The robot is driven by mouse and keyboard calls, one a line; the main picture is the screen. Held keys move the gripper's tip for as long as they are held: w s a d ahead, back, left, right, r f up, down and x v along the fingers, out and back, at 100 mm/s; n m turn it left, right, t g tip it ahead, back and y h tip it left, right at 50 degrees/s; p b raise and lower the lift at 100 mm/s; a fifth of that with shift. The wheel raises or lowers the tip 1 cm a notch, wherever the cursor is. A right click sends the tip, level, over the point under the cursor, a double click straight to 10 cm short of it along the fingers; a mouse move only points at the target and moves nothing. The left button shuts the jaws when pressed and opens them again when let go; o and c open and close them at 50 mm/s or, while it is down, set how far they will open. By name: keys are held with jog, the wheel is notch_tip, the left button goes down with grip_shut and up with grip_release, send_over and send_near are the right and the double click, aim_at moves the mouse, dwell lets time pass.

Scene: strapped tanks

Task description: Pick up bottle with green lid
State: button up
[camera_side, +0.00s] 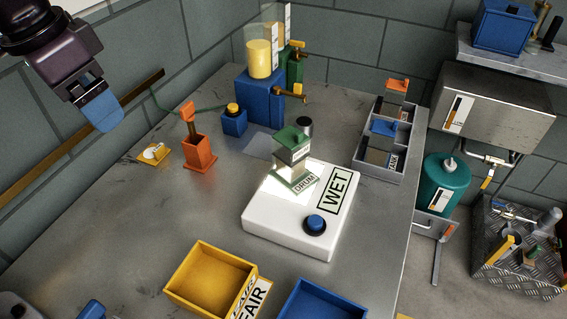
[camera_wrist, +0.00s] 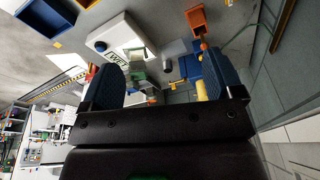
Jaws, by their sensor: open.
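The bottle with the green lid (camera_side: 292,152) stands upright on the lit part of a white block marked WET (camera_side: 268,226). Its body looks clear or pale, and a DRUM label lies at its foot. In the wrist view the bottle (camera_wrist: 137,62) shows small, beyond the fingers and nearer the left one. My gripper (camera_side: 103,112) is high at the upper left in the side view, well away from the bottle. In the wrist view my gripper (camera_wrist: 160,65) has its blue fingers wide apart, with nothing held between them.
An orange holder (camera_side: 199,154) and a blue stand with a yellow cylinder (camera_side: 259,92) are left of and behind the bottle. A dark cylinder (camera_side: 304,126) stands close behind it. A grey divided tray (camera_side: 382,171) is right. A yellow bin (camera_side: 186,262) and blue bin (camera_side: 324,302) are in front.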

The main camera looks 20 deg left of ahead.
jog(key=m, duration=0.2)
send_near(288, 138)
jog(key=s+a+f, duration=0.2)
jog(key=s+a, duration=0.1)
jog(key=s, duration=0.3)
jog(key=w+d+r+t+h, duration=0.1)
jog(key=w+d+r+t, duration=0.1)
jog(key=w, duration=0.2)
jog(key=shift+n, duration=0.4)
jog(key=x, duration=0.6)
jog(key=shift+f, duration=0.5)
jog(key=shift+x, duration=2.6)
jog(key=shift+d, duration=0.1)
jog(key=c, duration=1.3)
jog(key=shift+w+r, duration=0.1)
jog(key=shift+r, duration=0.05)
grip_shut()
